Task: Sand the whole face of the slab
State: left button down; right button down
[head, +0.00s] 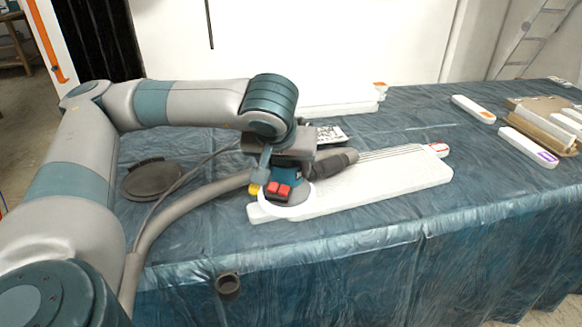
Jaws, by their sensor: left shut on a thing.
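The white slab (385,178) lies flat on the plastic-covered table, running from the centre to the right. Its upper face shows fine lines along the far side. My left gripper (277,168) is above the slab's left end, shut on a teal sander (292,178) with red parts and a round white-edged pad. The pad is over the left end of the slab and appears to rest on it. The fingertips are partly hidden by the wrist and the sander. My right gripper is not in view.
A grey hose (185,208) runs left from the sander across the table. A dark round lid (152,180) lies at left. A red-and-white piece (437,149) is at the slab's right end. White blocks (340,98) lie behind; labelled bars (527,147) lie at right. A dark cup-like holder (228,284) is at the table's front.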

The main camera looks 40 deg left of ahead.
pick_arm(q)
jog(key=shift+s+a+r+b, duration=0.1)
jog(key=shift+s+a+b, duration=0.25)
jog(key=shift+s, duration=0.2)
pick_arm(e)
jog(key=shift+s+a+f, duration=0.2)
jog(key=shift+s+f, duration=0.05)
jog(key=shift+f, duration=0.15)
